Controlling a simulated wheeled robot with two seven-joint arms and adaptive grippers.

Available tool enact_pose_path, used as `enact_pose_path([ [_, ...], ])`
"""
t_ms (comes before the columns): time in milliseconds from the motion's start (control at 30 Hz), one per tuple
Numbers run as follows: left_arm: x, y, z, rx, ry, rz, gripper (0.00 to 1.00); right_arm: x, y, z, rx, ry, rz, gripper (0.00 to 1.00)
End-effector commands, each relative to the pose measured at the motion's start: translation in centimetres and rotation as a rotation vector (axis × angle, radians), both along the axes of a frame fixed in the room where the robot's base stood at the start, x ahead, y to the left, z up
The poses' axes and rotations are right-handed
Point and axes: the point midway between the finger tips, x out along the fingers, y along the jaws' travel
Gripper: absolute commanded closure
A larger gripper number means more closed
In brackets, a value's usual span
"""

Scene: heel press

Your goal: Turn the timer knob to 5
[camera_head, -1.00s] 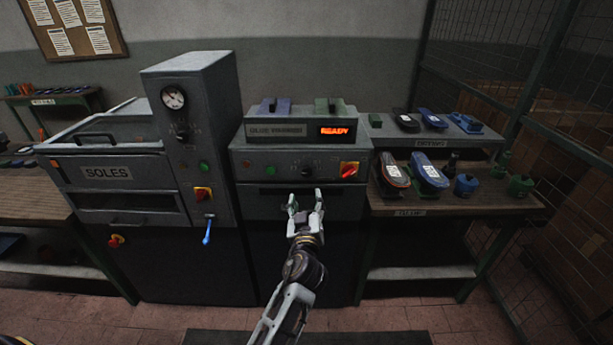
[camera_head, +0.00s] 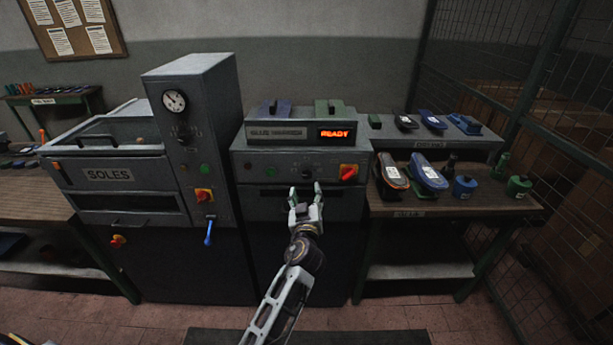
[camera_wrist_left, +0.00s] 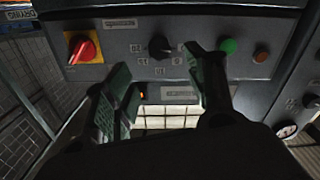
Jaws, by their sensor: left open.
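The dark timer knob (camera_head: 306,171) is on the front panel of the grey glue warmer (camera_head: 262,205), between the green button and the red switch. In the left wrist view, which is upside down, the knob (camera_wrist_left: 160,47) has numbers around it; its exact setting is too small to read. My left gripper (camera_head: 306,189) is open and empty in front of the panel, just below the knob in the head view. In the wrist view the two fingers of the gripper (camera_wrist_left: 158,62) are spread, with the knob seen between their tips. I see no clear contact. My right gripper is not in view.
A red rotary switch on yellow (camera_head: 348,172) is right of the knob; a green button (camera_head: 271,171) is left. The lit display (camera_head: 335,134) reads READY. The SOLES machine (camera_head: 108,175) stands left. A table (camera_head: 420,206) with shoes and jars stands right.

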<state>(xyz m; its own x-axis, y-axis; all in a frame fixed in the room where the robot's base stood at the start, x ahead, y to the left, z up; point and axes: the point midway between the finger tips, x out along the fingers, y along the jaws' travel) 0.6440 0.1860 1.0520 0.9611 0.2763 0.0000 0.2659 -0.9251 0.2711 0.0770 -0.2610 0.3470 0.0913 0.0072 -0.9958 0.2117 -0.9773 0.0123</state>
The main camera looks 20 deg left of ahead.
Motion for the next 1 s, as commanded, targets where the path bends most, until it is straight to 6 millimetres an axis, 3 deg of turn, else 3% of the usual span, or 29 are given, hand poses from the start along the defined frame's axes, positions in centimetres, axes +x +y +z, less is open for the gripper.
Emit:
enact_pose_path([
  [1000, 8.5, 2.4, 0.1, 0.0, -0.001, 0.0, 0.44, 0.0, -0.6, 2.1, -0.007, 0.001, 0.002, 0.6],
])
